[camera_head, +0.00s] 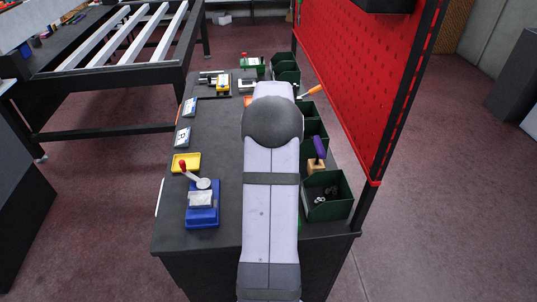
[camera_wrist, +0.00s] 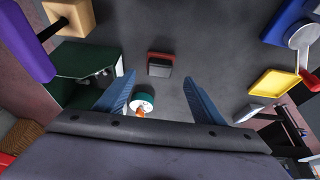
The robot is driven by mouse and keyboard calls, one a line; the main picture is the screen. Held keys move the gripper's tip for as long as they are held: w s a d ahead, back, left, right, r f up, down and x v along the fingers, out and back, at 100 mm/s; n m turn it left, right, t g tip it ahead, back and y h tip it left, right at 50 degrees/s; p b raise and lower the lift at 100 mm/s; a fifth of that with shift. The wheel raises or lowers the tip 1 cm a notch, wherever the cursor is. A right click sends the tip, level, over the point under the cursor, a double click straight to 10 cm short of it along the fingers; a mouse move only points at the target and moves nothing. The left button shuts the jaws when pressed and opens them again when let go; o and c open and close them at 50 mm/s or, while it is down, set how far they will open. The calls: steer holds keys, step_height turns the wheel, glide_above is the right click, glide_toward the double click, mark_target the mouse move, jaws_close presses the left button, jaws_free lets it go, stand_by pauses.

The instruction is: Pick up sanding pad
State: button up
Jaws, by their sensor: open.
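In the wrist view, a small block with a red edge and a grey face (camera_wrist: 160,65) lies on the dark tabletop, just beyond the fingertips and roughly centred between them. It looks like the sanding pad, though I cannot be sure. My gripper (camera_wrist: 159,77) is open, its two blue fingers spread wide with nothing held. A round white and green item with an orange part (camera_wrist: 143,102) shows between the fingers, nearer the left one. In the head view my arm hides the gripper, and I cannot make out the block there.
Green bins (camera_head: 328,208) line the table's right side below a red pegboard (camera_head: 370,80). A purple-handled tool with a wooden block (camera_head: 317,155) stands among them. A blue fixture with a red-knobbed lever (camera_head: 202,205) and yellow tray (camera_head: 186,163) stand left. Bare tabletop (camera_wrist: 215,50) lies right of the block.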

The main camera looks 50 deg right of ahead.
steer(key=shift+p+x, duration=0.4)
steer(key=shift+x, duration=0.55)
steer(key=shift+w+d, duration=0.1)
steer(key=p+x, duration=0.2)
steer(key=x, duration=0.1)
steer(key=shift+w+d, duration=0.15)
steer(key=shift+d, duration=0.05)
steer(key=shift+p+x, duration=0.45)
steer(key=shift+x, duration=0.4)
steer(key=shift+f, duration=0.1)
steer(key=c, duration=1.1)
